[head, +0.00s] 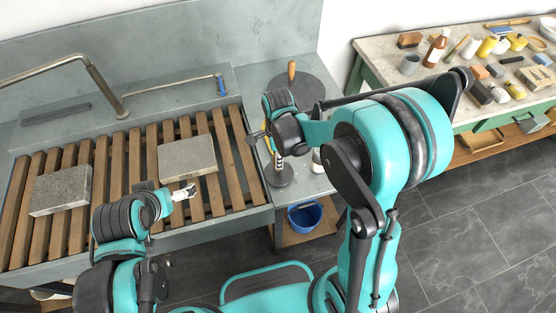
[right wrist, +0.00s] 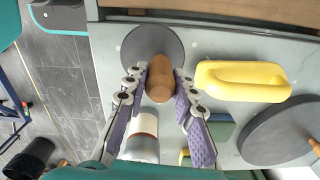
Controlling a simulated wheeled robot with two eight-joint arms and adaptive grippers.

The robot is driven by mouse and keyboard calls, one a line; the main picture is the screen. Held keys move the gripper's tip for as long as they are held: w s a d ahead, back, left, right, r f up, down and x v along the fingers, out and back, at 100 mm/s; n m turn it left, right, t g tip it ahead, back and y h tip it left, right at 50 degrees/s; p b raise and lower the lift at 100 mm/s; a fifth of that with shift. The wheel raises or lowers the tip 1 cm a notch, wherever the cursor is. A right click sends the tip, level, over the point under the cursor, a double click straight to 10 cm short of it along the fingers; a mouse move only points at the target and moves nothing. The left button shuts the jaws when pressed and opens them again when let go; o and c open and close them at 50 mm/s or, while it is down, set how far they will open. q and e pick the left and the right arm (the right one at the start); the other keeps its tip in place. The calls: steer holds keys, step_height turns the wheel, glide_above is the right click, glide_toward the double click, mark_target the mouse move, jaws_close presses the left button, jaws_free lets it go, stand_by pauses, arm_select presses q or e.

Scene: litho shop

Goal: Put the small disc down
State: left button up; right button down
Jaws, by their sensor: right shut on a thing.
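The small disc (head: 280,177) is dark grey and round, with a wooden handle. In the head view it is below my right gripper (head: 275,152), at the front of the stone counter by the slatted sink. In the right wrist view the disc (right wrist: 146,42) is beyond the fingertips, and its brown handle (right wrist: 159,80) is between the fingers of my right gripper (right wrist: 160,82), which is shut on it. I cannot tell whether the disc touches the counter. My left gripper (head: 185,192) is over the wooden slats with nothing visible in it; its opening is too small to judge.
A large disc (head: 312,88) with an upright wooden handle lies farther back on the counter. Two stone slabs (head: 187,157) (head: 60,190) rest on the slats. A blue bucket (head: 305,217) is below.

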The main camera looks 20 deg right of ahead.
steer(key=shift+f, duration=0.3)
steer(key=shift+f, duration=0.15)
steer(key=c, duration=1.3)
jaws_free()
steer(key=shift+o, duration=0.2)
